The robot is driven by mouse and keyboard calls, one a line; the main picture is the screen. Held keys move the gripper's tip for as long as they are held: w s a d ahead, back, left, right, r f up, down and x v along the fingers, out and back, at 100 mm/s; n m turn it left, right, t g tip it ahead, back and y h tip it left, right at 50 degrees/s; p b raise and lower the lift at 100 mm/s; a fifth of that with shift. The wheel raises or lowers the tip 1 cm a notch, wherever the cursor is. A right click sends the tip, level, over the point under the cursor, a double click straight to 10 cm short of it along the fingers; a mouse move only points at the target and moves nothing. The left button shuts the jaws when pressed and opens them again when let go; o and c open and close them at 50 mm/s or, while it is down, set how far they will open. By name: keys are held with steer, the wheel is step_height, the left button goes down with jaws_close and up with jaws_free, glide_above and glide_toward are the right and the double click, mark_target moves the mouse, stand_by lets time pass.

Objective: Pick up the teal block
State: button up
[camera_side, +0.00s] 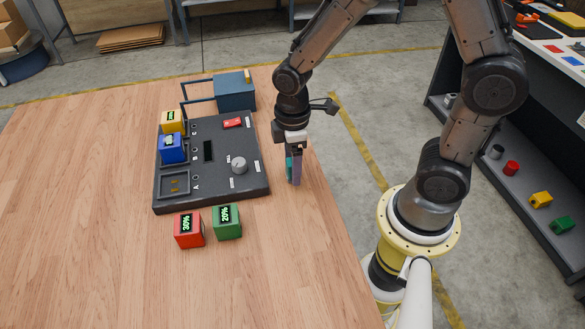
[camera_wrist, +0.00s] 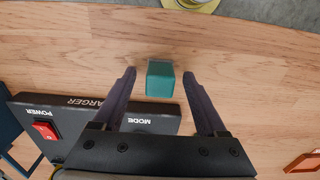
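The teal block (camera_wrist: 160,80) stands on the wooden table between the two fingers of my gripper (camera_wrist: 159,76) in the wrist view. A gap shows on each side of it, so the fingers are open and apart from the block. In the side view my gripper (camera_side: 295,180) points down at the table's right side, just right of the charger board. There the teal block (camera_side: 289,165) is mostly hidden behind the fingers, with only a sliver showing.
The dark charger board (camera_side: 210,190) lies left of my gripper, with yellow (camera_side: 172,121) and blue (camera_side: 171,148) blocks on it. Red (camera_side: 188,230) and green (camera_side: 227,222) blocks stand in front. A dark blue box (camera_side: 235,93) is behind. The front table is clear.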

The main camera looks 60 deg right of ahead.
jaws_close()
steer(key=shift+r, duration=0.1)
steer(key=shift+r, duration=0.45)
step_height(320, 180, up, 2)
steer(key=shift+w+r, duration=0.1)
steer(key=shift+r, duration=0.1)
steer(key=s+d+r, duration=0.1)
steer(key=s+r, duration=0.8)
steer(key=s, duration=0.5)
steer(key=shift+d+r, duration=0.3)
